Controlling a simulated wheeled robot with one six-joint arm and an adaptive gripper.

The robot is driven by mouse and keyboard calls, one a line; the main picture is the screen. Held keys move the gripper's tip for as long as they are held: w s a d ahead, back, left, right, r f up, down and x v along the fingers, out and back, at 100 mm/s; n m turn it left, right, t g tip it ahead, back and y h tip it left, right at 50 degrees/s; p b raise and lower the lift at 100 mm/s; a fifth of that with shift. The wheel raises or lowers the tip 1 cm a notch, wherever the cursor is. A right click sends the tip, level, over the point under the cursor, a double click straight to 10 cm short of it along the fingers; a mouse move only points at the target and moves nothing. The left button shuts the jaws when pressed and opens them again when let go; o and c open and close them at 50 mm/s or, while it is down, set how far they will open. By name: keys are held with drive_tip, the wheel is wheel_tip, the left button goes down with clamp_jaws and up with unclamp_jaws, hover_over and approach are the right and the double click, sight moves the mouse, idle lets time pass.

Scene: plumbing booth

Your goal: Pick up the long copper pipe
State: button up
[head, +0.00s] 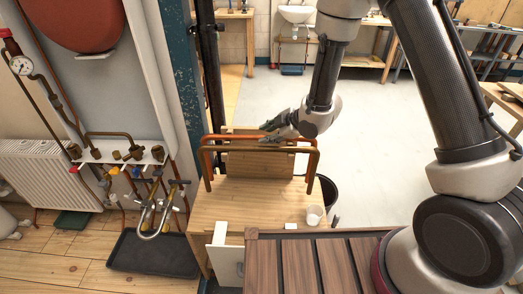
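Two bent copper pipes with downturned ends stand on a small wooden bench (240,207). The front pipe (235,149) is browner; the rear pipe (228,137) is more orange and runs just behind it. I cannot tell for sure which is the long one. My gripper (267,132) reaches in from the right, over the middle of the pipes, with its fingers pointing left. The fingers look spread apart, with nothing visibly held between them. The gripper hides part of the rear pipe, and I cannot tell whether it touches it.
A small white cup (314,215) stands at the bench's right front corner. A blue post (183,80) and a dark vertical pipe (210,75) rise on the left. The floor behind the bench is clear.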

sight(259, 136)
drive_tip(key=x, duration=0.5)
drive_tip(key=shift+a+f, duration=0.1)
drive_tip(key=shift+a, duration=0.2)
clamp_jaws()
